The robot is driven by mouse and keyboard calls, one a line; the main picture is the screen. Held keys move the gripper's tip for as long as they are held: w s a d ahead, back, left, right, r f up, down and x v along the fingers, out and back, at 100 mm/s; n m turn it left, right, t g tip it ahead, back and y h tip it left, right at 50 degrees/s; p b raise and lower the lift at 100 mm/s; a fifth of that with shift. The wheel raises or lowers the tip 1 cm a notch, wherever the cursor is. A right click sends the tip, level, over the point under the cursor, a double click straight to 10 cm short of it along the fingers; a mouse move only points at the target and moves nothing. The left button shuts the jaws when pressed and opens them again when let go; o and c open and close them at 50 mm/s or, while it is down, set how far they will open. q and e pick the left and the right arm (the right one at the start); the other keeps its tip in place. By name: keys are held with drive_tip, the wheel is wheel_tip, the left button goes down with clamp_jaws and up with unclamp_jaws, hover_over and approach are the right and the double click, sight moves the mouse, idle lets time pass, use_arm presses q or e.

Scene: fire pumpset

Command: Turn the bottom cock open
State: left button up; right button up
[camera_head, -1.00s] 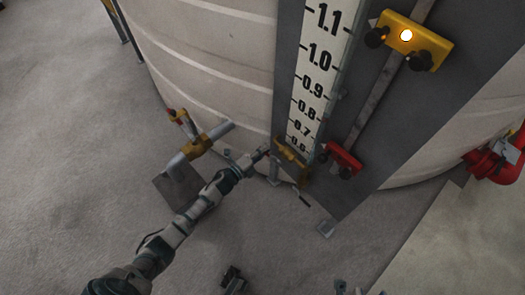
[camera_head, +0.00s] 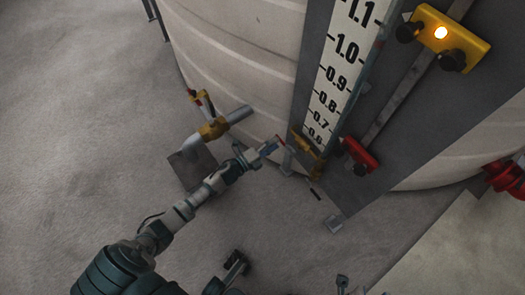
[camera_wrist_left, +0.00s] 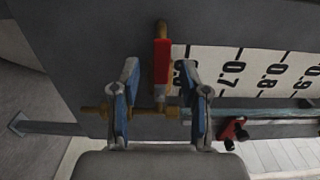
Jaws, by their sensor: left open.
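The bottom cock (camera_head: 307,146) is a small brass valve at the lower end of the tank's level gauge. In the left wrist view its red handle (camera_wrist_left: 162,62) has a brass end and points up the picture, across the brass body (camera_wrist_left: 125,110). My left gripper (camera_head: 272,146) is just left of the cock in the head view. In the left wrist view my left gripper (camera_wrist_left: 164,93) is open, with one blue-grey finger on each side of the handle's lower part. I cannot tell whether either finger touches it. My right gripper is not in view.
The gauge board (camera_head: 342,75) rises above the cock. A red fitting (camera_head: 358,156) sits to its right, and a yellow one (camera_head: 443,38) with a lit lamp is higher. A yellow-banded pipe valve (camera_head: 213,128) stands left of my left arm. Grey floor (camera_head: 80,150) is clear at left.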

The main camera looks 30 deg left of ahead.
use_arm(q)
drive_tip(key=v, duration=0.8)
drive_tip(key=shift+d, duration=0.25)
drive_tip(key=shift+r, duration=0.1)
